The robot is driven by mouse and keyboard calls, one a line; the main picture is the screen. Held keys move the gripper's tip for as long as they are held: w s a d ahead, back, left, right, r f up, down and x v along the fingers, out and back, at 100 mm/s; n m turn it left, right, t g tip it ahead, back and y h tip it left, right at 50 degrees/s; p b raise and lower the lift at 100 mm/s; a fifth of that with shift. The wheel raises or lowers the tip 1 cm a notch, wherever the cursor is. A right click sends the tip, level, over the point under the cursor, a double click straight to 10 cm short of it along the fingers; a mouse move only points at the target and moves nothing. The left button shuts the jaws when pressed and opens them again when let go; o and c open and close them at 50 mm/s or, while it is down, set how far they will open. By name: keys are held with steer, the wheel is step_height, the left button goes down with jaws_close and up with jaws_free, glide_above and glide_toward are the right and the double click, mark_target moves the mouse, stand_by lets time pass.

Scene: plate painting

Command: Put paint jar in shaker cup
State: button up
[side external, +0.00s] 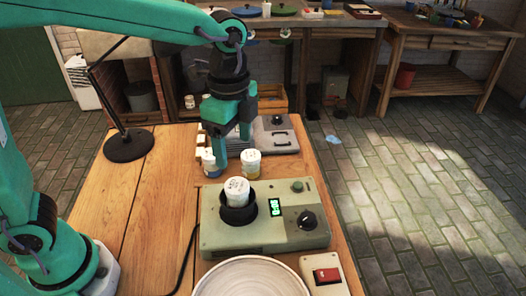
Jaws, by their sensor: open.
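A white-lidded paint jar (237,186) sits in the mouth of the black shaker cup (238,214) on the olive shaker machine (268,237). Its lower part is hidden by the cup, and it looks upright or slightly tilted. My gripper (232,158) is open, with nothing seen between its fingers, above and behind the jar in this view. A yellow-banded jar (251,163) stands just right of the fingers. A blue-banded jar (209,162) stands at the left finger, partly hidden by it. I cannot tell whether either touches a finger.
A grey device with a handle (276,136) stands at the table's back. A round pale plate (257,279) and a red switch box (326,274) are in front. A black lamp base (129,146) stands left. The wooden table (150,200) is clear at left.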

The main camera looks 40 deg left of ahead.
steer(key=shift+a, duration=0.1)
steer(key=s+a+r+n+t, duration=0.1)
steer(key=s+a+n+t, duration=0.4)
steer(key=s+a+n, duration=0.7)
steer(key=a+n, duration=0.3)
steer(key=a, duration=0.1)
steer(key=shift+r+n+t, duration=0.3)
